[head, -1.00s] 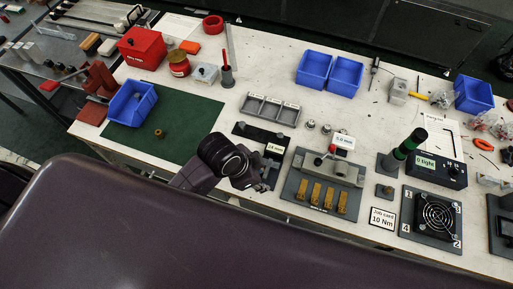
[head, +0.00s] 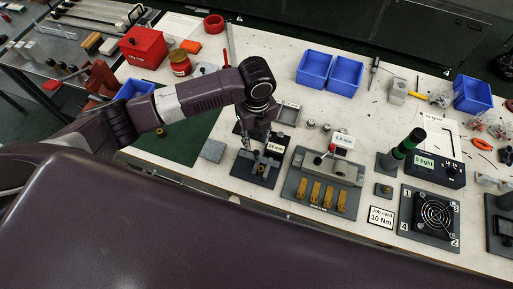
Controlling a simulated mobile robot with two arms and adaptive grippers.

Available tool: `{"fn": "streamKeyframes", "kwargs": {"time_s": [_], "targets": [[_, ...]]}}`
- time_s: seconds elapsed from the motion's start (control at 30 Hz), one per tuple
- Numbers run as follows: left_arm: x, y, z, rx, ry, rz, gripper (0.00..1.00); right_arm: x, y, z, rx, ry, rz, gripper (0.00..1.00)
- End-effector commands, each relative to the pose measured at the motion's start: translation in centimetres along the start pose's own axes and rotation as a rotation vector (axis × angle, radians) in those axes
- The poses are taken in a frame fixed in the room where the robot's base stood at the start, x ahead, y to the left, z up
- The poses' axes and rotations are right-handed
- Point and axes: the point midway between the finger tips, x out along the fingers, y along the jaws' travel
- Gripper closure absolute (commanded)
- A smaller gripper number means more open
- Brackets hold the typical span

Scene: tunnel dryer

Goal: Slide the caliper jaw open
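A dark fixture (head: 258,171) with a label reading about "14 mm" stands near the front edge of the bench in the head view. It looks like the caliper stand, but the jaw is too small to make out. My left arm reaches in from the left, and its gripper (head: 246,143) points down at the back left of this fixture. The fingers are small and dark, so I cannot tell whether they are open or touch anything. My wrist hides part of the fixture's back. My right gripper is not in view.
Right of the fixture is a grey plate (head: 292,186) with brass blocks and a red-knobbed lever. A grey square block (head: 213,150) lies to the left. Behind is a grey divided tray (head: 288,112), partly hidden. Blue bins (head: 314,69) stand farther back.

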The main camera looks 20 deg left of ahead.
Motion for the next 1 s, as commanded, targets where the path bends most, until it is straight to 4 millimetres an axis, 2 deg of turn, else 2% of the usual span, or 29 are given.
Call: {"fn": "streamKeyframes", "kwargs": {"time_s": [0.2,0.4,0.77,1.0], "targets": [[3.6,0.1,-0.2,-0.002,0.002,0.004,0.67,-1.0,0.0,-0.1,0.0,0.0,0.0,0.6],[6.0,0.1,-0.1,-0.002,0.001,0.001,0.67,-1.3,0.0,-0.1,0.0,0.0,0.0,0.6],[6.7,0.0,-0.1,-0.001,-0.001,-0.001,0.67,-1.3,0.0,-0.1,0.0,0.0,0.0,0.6],[6.6,0.0,-0.1,-0.002,0.0,-0.001,0.93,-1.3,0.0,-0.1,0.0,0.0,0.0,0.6]]}}
